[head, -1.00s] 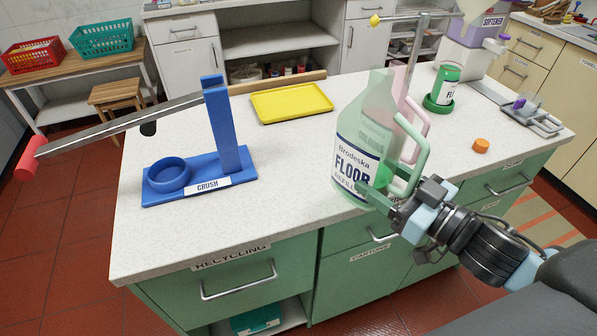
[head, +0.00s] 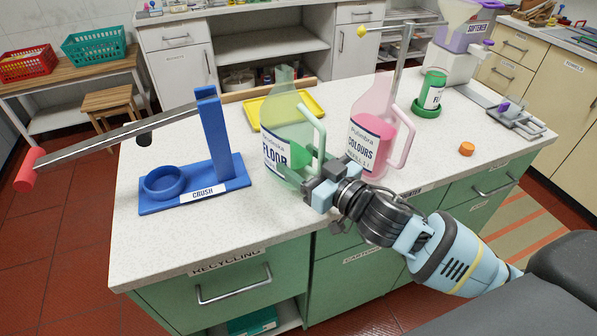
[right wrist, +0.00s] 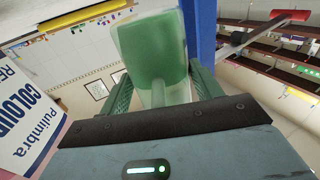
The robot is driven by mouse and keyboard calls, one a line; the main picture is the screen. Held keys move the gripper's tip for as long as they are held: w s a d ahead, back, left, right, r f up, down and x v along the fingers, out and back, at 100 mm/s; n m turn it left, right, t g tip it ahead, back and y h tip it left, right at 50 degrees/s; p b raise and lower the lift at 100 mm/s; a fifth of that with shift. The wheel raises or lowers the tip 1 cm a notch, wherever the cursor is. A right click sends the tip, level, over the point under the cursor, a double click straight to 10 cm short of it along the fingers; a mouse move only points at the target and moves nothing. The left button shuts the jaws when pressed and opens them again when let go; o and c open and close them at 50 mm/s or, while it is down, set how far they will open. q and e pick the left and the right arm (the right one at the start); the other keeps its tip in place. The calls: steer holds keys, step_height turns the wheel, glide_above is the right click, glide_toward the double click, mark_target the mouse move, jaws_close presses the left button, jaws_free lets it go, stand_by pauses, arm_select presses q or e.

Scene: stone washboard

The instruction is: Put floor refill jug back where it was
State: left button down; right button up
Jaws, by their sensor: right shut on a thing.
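The floor refill jug (head: 283,118) is pale green and see-through, with a white FLOOR label. It stands roughly upright over the middle of the counter, between the blue crusher and the pink jug. My right gripper (head: 303,174) is shut on its lower part from the right and front. In the right wrist view the jug (right wrist: 152,50) sits between the green fingers of the gripper (right wrist: 162,88). I cannot tell whether its base touches the counter. My left gripper is not in view.
The blue crusher (head: 222,140) with its long lever is just left of the jug. The pink COLOURS jug (head: 371,130) stands close on the right. A yellow tray (head: 312,104) lies behind. A green bottle (head: 433,88) and orange cap (head: 467,148) are farther right. The front-left counter is clear.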

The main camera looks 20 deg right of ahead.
steer(key=shift+w+a+r, duration=0.15)
steer(key=shift+w+a, duration=0.1)
step_height(320, 180, down, 4)
steer(key=shift+w+a+r+b, duration=0.15)
steer(key=shift+b, duration=0.15)
steer(key=o, duration=1.2)
steer(key=shift+f, duration=0.2)
steer(key=o, duration=0.5)
